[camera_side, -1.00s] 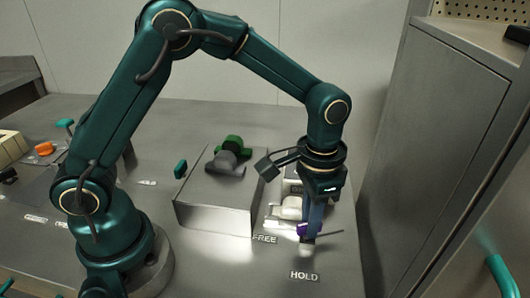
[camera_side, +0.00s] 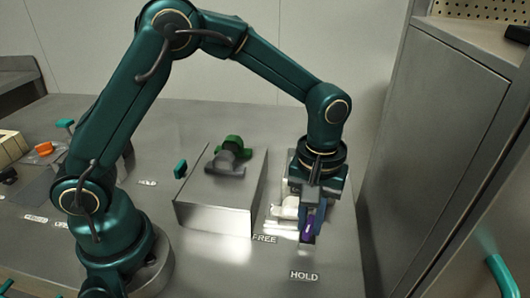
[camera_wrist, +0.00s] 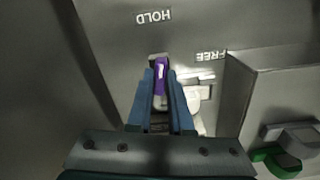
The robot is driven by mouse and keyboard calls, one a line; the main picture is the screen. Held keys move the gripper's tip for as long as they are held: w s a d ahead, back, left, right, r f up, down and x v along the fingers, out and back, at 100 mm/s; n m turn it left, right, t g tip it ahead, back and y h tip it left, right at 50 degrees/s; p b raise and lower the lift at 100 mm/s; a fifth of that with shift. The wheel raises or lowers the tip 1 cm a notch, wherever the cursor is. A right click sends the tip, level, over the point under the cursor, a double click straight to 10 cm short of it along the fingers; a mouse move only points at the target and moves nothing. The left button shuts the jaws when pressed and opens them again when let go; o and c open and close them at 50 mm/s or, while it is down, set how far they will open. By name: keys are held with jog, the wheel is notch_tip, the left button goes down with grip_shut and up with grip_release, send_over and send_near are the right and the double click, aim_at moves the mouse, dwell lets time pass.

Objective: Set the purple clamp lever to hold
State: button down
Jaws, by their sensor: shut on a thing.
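The purple clamp lever (camera_wrist: 160,78) lies between the two blue fingers of my gripper (camera_wrist: 161,100) in the wrist view, and the fingers are shut on it. In the side view the lever (camera_side: 308,229) shows as a small purple piece at the fingertips of my gripper (camera_side: 311,226). The HOLD label (camera_side: 304,275) is on the table in front of the lever. The FREE label (camera_side: 265,239) is to the left of the lever. The pale clamp body (camera_side: 285,210) is partly hidden behind my gripper.
A metal box (camera_side: 213,204) with a grey and green fitting (camera_side: 232,155) on top stands left of my gripper. A tall grey cabinet (camera_side: 435,150) stands on the right. An orange piece (camera_side: 44,148) lies at the far left. The table around the HOLD label is clear.

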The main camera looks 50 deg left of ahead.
aim_at(310, 223)
jog(key=shift+r+n, duration=0.1)
jog(key=shift+n, duration=1.2)
jog(key=c, duration=0.8)
grip_release()
jog(key=shift+r, duration=2.5)
